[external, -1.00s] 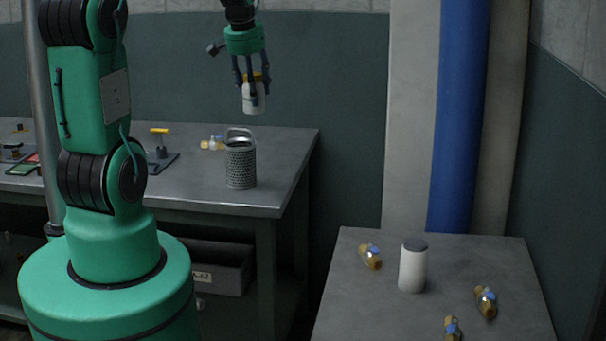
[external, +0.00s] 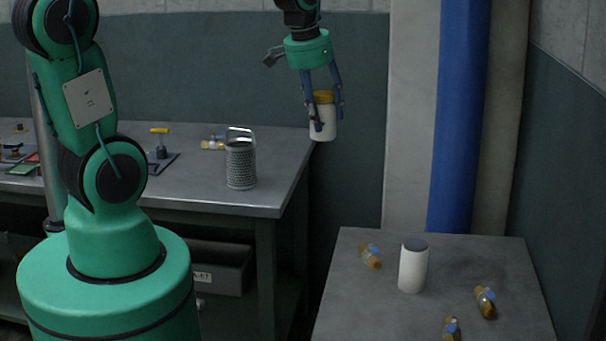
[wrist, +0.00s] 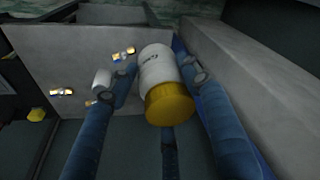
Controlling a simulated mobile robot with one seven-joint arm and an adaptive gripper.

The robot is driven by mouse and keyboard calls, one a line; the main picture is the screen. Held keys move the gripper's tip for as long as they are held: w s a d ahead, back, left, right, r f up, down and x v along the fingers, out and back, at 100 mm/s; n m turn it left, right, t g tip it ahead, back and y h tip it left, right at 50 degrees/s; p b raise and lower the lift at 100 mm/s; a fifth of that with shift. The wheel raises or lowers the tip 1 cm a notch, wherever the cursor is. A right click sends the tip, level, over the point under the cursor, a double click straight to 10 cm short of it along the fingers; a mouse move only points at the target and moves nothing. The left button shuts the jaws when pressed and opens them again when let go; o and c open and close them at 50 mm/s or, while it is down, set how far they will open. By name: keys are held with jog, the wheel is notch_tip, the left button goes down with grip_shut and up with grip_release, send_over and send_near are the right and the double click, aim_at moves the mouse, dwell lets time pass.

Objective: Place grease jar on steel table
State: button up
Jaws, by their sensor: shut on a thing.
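The grease jar, white with a yellow lid (external: 322,130), hangs in the air between the two tables in the external view. My gripper (external: 325,108) is shut on it, its fingers around the sides near the lid. In the wrist view the jar (wrist: 158,68) sits between my blue fingers (wrist: 160,82), its lid towards the camera. The smaller grey metal-looking table (external: 345,290) stands at the lower right, below and to the right of the jar. It also shows in the wrist view (wrist: 60,50). A larger grey workbench (external: 205,192) stands at the left.
A white cylinder with a grey top (external: 413,270) stands on the smaller table. Brass fittings with blue parts (external: 370,256) lie around it. A perforated metal canister (external: 241,165) stands near the workbench's right end. A blue pipe (external: 458,120) rises behind. The small table's front left is bare.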

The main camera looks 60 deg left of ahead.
jog(key=s+d+f+m+h+p, duration=0.1)
jog(key=s+d+m, duration=0.3)
jog(key=s+d, duration=0.75)
jog(key=s+d+f+m+h, duration=0.1)
jog(key=s+d+m, duration=0.3)
jog(key=s+d, duration=0.8)
jog(key=s+x, duration=0.3)
jog(key=x, duration=1.8)
jog(key=shift+f+g, duration=0.3)
jog(key=shift+f, duration=0.05)
jog(key=shift+w, duration=0.1)
jog(key=w+d, duration=0.4)
jog(key=w, duration=0.3)
jog(key=w+d+f, duration=0.1)
jog(key=w+d, duration=0.2)
jog(key=w, duration=0.3)
jog(key=shift+w+d+f+b, duration=0.2)
jog(key=shift+w+d+b, duration=0.2)
jog(key=shift+b, duration=0.05)
jog(key=shift+f+b, duration=0.4)
jog(key=shift+f, duration=1.4)
jog(key=shift+c, duration=0.2)
